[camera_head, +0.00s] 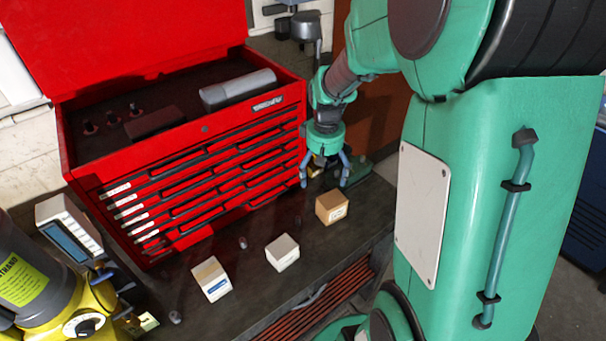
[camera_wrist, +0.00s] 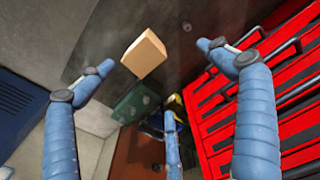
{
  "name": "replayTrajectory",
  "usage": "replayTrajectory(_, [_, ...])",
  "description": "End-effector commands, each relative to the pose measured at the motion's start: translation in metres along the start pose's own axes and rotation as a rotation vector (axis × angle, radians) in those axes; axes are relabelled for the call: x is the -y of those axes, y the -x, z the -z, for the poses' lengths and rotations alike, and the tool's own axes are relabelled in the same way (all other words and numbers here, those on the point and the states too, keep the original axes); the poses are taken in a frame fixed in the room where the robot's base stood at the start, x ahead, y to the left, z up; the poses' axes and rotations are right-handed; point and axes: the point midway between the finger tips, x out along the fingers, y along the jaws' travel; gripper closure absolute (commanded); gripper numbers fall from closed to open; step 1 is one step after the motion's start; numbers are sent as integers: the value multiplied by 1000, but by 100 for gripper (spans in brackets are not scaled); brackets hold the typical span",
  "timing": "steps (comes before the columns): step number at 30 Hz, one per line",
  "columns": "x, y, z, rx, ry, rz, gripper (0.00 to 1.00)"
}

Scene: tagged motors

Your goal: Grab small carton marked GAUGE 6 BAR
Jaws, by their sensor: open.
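Three small cartons stand in a row on the dark bench. A brown carton (camera_head: 332,207) is nearest my gripper, a plain white carton (camera_head: 283,252) is in the middle, and a white carton with yellow and blue markings (camera_head: 211,279) is at the left. No GAUGE 6 BAR wording is readable on any of them. My gripper (camera_head: 324,183) is open and empty, pointing down above the bench, just behind the brown carton and apart from it. In the wrist view, a tan carton (camera_wrist: 145,54) shows beyond the spread blue fingers (camera_wrist: 155,57), with nothing between them.
A red tool chest (camera_head: 200,165) with its lid up stands close to the left of my gripper. A meter with a screen (camera_head: 70,235) and a yellow-and-grey machine (camera_head: 60,310) are at the left. Small grey cylinders (camera_head: 243,243) lie among the cartons. The bench front edge is near.

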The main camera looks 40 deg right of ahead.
Motion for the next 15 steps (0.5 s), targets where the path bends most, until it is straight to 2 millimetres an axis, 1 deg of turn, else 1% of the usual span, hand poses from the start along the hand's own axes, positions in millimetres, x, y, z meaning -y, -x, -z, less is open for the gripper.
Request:
replayTrajectory(1, [-12,-12,-1,17,-7,7,8])
replayTrajectory(3, [-25,-26,-2,34,-11,14,8])
replayTrajectory(6, [-38,-40,-3,50,-14,22,8])
replayTrajectory(10, [-46,-50,-5,62,-14,28,8])
replayTrajectory(15, [-48,-52,-5,63,-14,29,8])
